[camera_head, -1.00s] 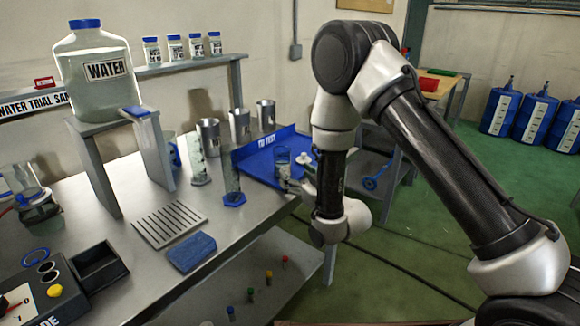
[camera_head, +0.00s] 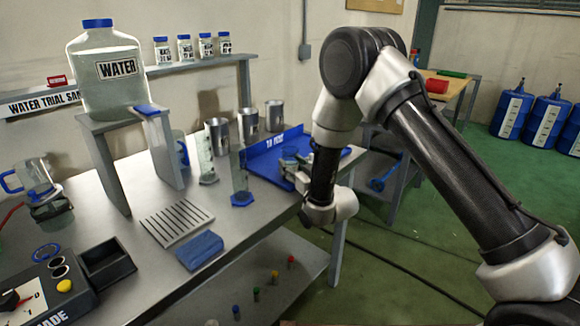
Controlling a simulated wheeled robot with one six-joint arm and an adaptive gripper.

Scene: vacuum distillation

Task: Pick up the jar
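A small clear jar (camera_head: 289,154) with a bluish tint stands in the blue tray (camera_head: 262,169) at the far right end of the bench. My gripper (camera_head: 297,172) is low at the tray's front edge, right by the jar. My wrist hides part of the tray and of the gripper. The fingers are too small and covered to show whether they are open or touch the jar.
A tall glass cylinder (camera_head: 239,180) with a blue base stands left of the tray, close to my gripper. Another cylinder (camera_head: 206,160) and several metal cups (camera_head: 247,125) stand behind. A blue sponge (camera_head: 199,250) and slotted plate (camera_head: 177,220) lie nearer on the bench.

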